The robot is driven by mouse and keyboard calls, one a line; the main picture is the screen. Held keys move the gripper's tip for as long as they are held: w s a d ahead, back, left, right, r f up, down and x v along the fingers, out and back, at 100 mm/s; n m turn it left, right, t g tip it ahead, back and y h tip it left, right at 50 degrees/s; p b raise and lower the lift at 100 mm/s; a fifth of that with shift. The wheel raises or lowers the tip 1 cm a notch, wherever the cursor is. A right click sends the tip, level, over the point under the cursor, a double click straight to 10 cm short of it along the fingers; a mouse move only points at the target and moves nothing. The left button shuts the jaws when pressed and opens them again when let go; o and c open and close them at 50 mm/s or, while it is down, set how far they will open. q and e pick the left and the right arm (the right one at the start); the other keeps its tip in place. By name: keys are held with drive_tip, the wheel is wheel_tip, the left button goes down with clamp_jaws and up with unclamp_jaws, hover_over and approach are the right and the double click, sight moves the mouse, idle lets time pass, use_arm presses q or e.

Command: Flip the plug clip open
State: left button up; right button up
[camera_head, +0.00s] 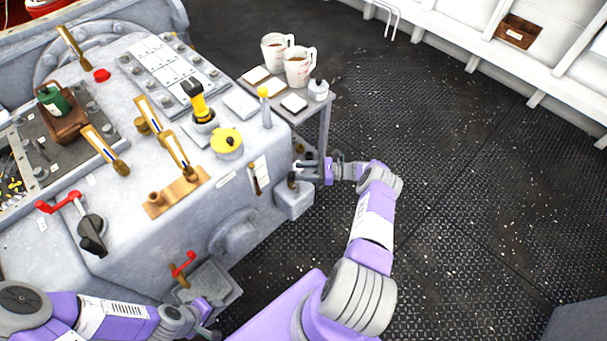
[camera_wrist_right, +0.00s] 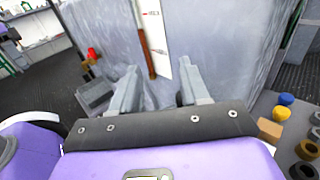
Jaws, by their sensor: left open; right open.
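I cannot tell for sure which part is the plug clip. A small red handle (camera_head: 183,264) stands on a grey block (camera_head: 212,287) low on the console's front; it also shows in the right wrist view (camera_wrist_right: 93,53). A grey box (camera_head: 293,199) with a dark knob is fixed near the console's right corner. My right gripper (camera_head: 308,168) is just above this box, open; in the right wrist view its fingers (camera_wrist_right: 157,92) are apart with nothing between them, facing the console side. My left gripper (camera_head: 208,318) is open beside the grey block, partly cut by the frame's lower edge.
The grey console (camera_head: 110,210) carries brass levers, a yellow-capped pot (camera_head: 227,142) and a red crank (camera_head: 60,202). Yellow and blue caps (camera_wrist_right: 283,99) lie at the right in the wrist view. The dark deck at right is clear.

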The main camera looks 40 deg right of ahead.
wheel_tip(320, 180, up, 3)
drive_tip(key=shift+f+p, duration=0.1)
drive_tip(key=shift+p, duration=0.25)
drive_tip(key=m+t+h+p, duration=0.55)
drive_tip(key=m+h, duration=0.25)
drive_tip(key=h, duration=0.3)
approach(299, 183)
drive_tip(key=w, duration=0.1)
drive_tip(key=shift+m+t+h, duration=0.4)
drive_tip(key=shift+t+h, duration=0.05)
drive_tip(key=shift+h, duration=0.05)
drive_tip(key=w, duration=0.2)
drive_tip(key=w+a+b, duration=0.1)
drive_tip(key=w, duration=0.2)
drive_tip(key=w+b, duration=0.1)
drive_tip(key=w, duration=0.1)
drive_tip(key=shift+w+a+f, duration=0.2)
drive_tip(key=shift+a+f, duration=0.05)
drive_tip(key=shift+f, duration=0.05)
